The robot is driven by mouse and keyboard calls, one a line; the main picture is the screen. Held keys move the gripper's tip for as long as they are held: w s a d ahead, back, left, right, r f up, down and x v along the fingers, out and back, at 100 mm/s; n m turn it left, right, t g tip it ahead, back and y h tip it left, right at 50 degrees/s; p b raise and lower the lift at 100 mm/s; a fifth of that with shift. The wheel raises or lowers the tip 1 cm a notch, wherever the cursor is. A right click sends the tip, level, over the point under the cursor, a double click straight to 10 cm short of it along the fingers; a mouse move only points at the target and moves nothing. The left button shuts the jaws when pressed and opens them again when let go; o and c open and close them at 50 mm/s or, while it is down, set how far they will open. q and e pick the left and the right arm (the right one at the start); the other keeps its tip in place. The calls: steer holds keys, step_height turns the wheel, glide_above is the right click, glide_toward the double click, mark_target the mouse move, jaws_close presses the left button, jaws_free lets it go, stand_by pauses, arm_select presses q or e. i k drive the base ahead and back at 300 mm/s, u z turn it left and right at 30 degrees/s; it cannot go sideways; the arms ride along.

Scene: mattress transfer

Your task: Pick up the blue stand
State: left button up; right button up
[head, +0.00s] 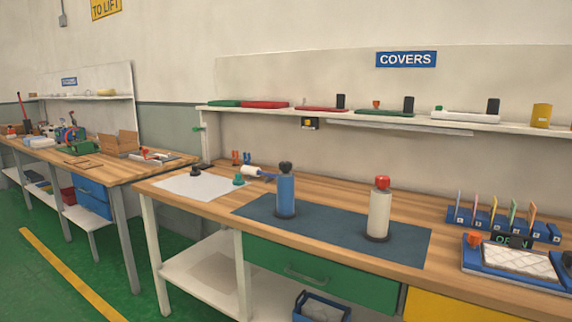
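A blue upright cylinder (286,197) with a dark knob on top and a dark round base stands on a dark blue mat (332,232) on the near workbench. It is the thing most like a blue stand, though a blue slotted rack (484,218) holding several coloured cards is also on the bench at the right. A cream cylinder (380,214) with a red top stands on the mat to the right of the blue one. Neither of my grippers shows in the head view.
The wooden workbench (330,189) has a white sheet (197,185) at left and a blue tray (512,272) with a white quilted pad at right. A shelf (290,112) runs above. Green floor (40,285) is clear at left.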

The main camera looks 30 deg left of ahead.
mark_target(285, 210)
steer(key=k, duration=0.65)
steer(key=u, duration=0.95)
steer(key=i, duration=0.9)
steer(key=u, duration=0.95)
steer(key=i, duration=1.35)
steer(key=z, duration=1.1)
steer(key=i, duration=0.8)
steer(key=z, duration=0.8)
